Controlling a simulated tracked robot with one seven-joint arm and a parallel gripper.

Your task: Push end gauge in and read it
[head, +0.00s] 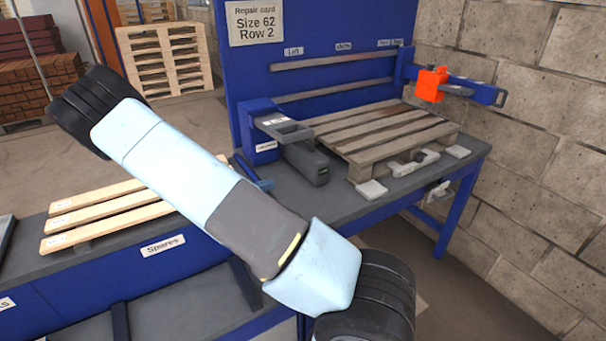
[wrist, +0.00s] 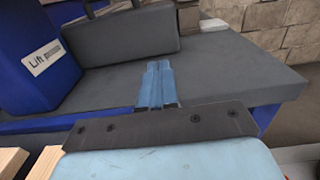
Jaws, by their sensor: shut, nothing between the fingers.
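My gripper (wrist: 158,68) is shut, its two blue fingers together with nothing between them, over the front edge of the blue bench's grey top. In the head view its fingertips (head: 265,184) show just past my arm, near a dark grey block (head: 308,165). The blue box with a "Lift" label (wrist: 40,62) stands left of the fingers. An orange block (head: 432,84) sits on a blue bar at the bench's right end, far from my gripper; I cannot tell whether this is the end gauge. No reading is legible.
A wooden pallet (head: 385,128) lies on the bench (head: 325,200). A repair card (head: 255,22) on the blue back panel reads "Size 62 Row 2". Spare boards (head: 110,210) lie at the left. A block wall (head: 530,130) closes the right side.

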